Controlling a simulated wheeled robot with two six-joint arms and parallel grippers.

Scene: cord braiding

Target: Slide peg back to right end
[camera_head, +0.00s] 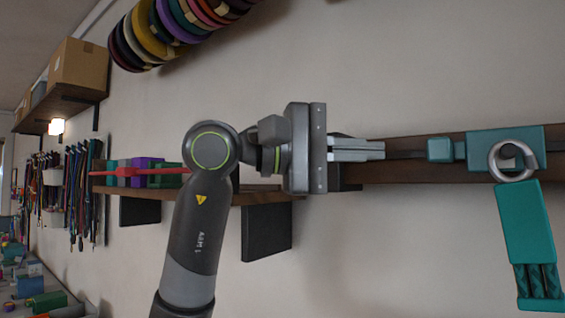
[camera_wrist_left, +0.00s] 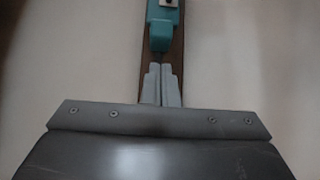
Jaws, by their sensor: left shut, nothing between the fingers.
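A wooden rail (camera_head: 400,172) with a dark groove runs along the wall at the right of the head view. On it sit a small teal block (camera_head: 440,150) and a larger teal block (camera_head: 530,145) just to its right. I cannot tell which part is the peg. My left gripper (camera_head: 382,150) is shut and empty, its fingertips pointing right, a short gap left of the small block. In the left wrist view the shut fingertips (camera_wrist_left: 160,68) lie over the rail, just below the teal piece (camera_wrist_left: 160,38). My right gripper is not in view.
A metal ring (camera_head: 497,160) sits in front of the larger block, with a teal piece (camera_head: 528,225) holding braided cords below it. A shelf (camera_head: 265,196) with colored boxes is behind my left arm. Spools (camera_head: 150,35) hang above.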

